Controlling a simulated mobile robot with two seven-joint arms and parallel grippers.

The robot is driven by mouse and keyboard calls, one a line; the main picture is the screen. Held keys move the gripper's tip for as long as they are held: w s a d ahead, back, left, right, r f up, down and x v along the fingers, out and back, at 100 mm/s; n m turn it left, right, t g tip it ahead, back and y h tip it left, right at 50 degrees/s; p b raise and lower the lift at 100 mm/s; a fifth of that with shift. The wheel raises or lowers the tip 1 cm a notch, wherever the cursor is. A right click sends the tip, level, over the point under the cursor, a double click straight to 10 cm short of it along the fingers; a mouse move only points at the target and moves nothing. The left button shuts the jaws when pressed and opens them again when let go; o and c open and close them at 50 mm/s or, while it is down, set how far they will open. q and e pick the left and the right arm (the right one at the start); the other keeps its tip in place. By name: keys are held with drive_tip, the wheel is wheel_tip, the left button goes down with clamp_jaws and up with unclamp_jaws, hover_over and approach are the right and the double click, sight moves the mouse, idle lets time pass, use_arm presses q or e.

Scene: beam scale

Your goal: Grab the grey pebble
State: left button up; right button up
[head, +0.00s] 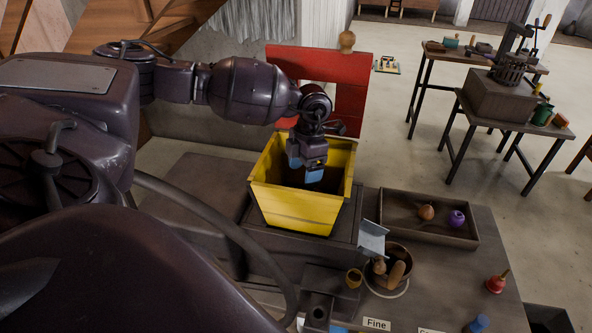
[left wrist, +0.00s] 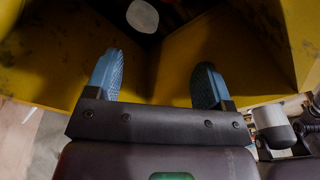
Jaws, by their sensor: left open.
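A pale grey, rounded pebble (left wrist: 143,16) shows at the top of the left wrist view, against the dark inside of the yellow bin. The yellow bin (head: 297,208) stands on a dark block in the head view, and its walls fill much of the left wrist view. My left gripper (head: 309,176) reaches down into the bin's mouth. In the left wrist view its blue fingers (left wrist: 160,75) are apart with nothing between them, and the pebble lies beyond their tips. In the head view the pebble is hidden inside the bin. My right gripper does not show.
A red panel (head: 348,110) stands behind the bin. To the right, a wooden tray (head: 455,237) holds an orange-brown and a purple item. A round bowl (head: 404,256) with brown pieces is in front. A red item (head: 497,284) lies near the right edge.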

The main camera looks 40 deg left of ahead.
use_arm(q)
drive_tip(key=shift+s+a+f+y, duration=0.25)
drive_tip(key=shift+a+f+y, duration=0.15)
drive_tip(key=shift+a+f, duration=0.25)
drive_tip(key=f, duration=0.4)
drive_tip(key=shift+s+a+f+p, duration=0.1)
drive_tip(key=shift+s+f+p, duration=0.2)
drive_tip(key=shift+f+p, duration=0.1)
drive_tip(key=shift+s+a+f+p, duration=0.15)
drive_tip(key=shift+f+p, duration=0.1)
drive_tip(key=shift+f, duration=0.65)
drive_tip(key=shift+w+a+f+p, duration=0.15)
drive_tip(key=shift+f+p, duration=0.1)
drive_tip(key=shift+f, duration=0.6)
drive_tip(key=shift+s+a+f+p, duration=0.15)
drive_tip(key=shift+f+p, duration=0.1)
drive_tip(key=shift+f, duration=0.65)
drive_tip(key=shift+c, duration=0.3)
